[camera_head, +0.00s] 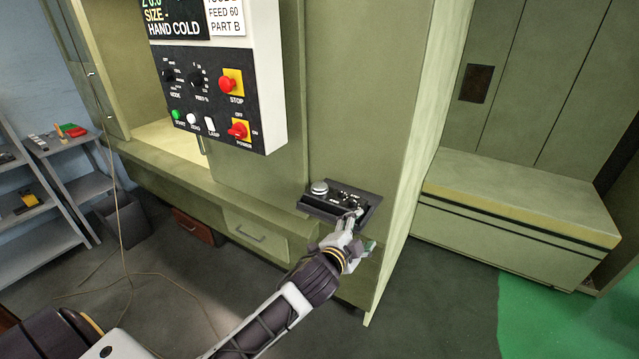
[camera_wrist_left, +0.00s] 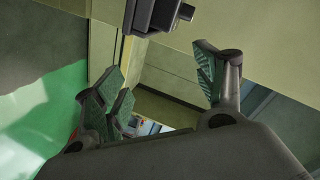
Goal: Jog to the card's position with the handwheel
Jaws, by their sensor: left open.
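A dark handwheel unit (camera_head: 338,197) with a round silver knob (camera_head: 319,188) and several small black controls rests on a small shelf on the green machine front in the head view. A white card (camera_head: 226,17) reading "FEED 60 PART B" is on the control panel, cut off by the top edge. My left gripper (camera_head: 359,229) is at the front right of the handwheel unit, its fingers partly overlapping it. In the left wrist view its fingers (camera_wrist_left: 160,85) are spread with nothing between them. A dark part (camera_wrist_left: 160,14) shows above them; I cannot tell which part.
The control panel (camera_head: 268,75) has a red stop button (camera_head: 230,83), a power switch (camera_head: 239,129) and selector knobs. A dark display (camera_head: 175,20) beside the card is cut off. Grey shelves (camera_head: 85,187) stand left. A green cabinet (camera_head: 510,245) stands right, with clear floor in front.

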